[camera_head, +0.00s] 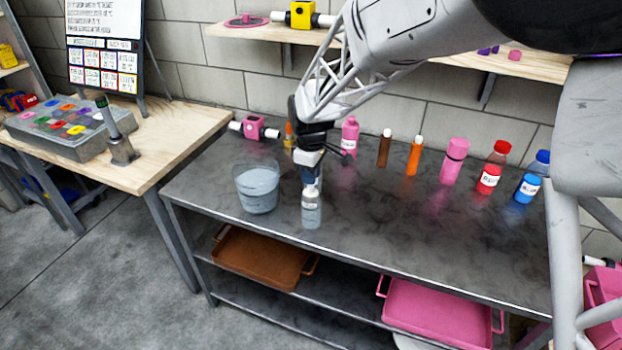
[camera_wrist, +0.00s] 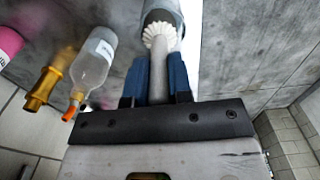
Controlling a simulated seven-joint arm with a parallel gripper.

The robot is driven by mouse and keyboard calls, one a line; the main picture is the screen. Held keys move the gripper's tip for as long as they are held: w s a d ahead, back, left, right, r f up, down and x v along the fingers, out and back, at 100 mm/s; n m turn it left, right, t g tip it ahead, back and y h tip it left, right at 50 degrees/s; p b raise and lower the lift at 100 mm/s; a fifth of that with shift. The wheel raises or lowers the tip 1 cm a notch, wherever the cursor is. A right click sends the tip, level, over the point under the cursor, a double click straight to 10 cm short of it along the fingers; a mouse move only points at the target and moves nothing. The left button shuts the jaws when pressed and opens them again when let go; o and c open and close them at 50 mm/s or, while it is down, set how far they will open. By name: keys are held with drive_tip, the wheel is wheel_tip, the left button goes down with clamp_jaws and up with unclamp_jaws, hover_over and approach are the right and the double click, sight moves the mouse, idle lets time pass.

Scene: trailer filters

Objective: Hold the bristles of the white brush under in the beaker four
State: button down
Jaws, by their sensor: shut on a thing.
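My gripper (camera_head: 311,172) points down over the metal bench, its blue fingers shut on the grey handle of the white brush. In the wrist view my gripper (camera_wrist: 157,80) has a finger on each side of the handle (camera_wrist: 159,75). The white bristles (camera_wrist: 160,36) are at the mouth of a small grey container (camera_wrist: 170,6).
Behind are a pink clamp-like object (camera_head: 254,128) and a pink bottle (camera_head: 349,136). Several bottles, including a red one (camera_head: 490,170) and a blue one (camera_head: 531,178), line the right. A clear labelled bottle (camera_wrist: 94,62) shows in the wrist view. The bench's front right is clear.

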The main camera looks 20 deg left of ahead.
drive_tip(key=shift+r, duration=3.5)
drive_tip(key=shift+r, duration=2.4)
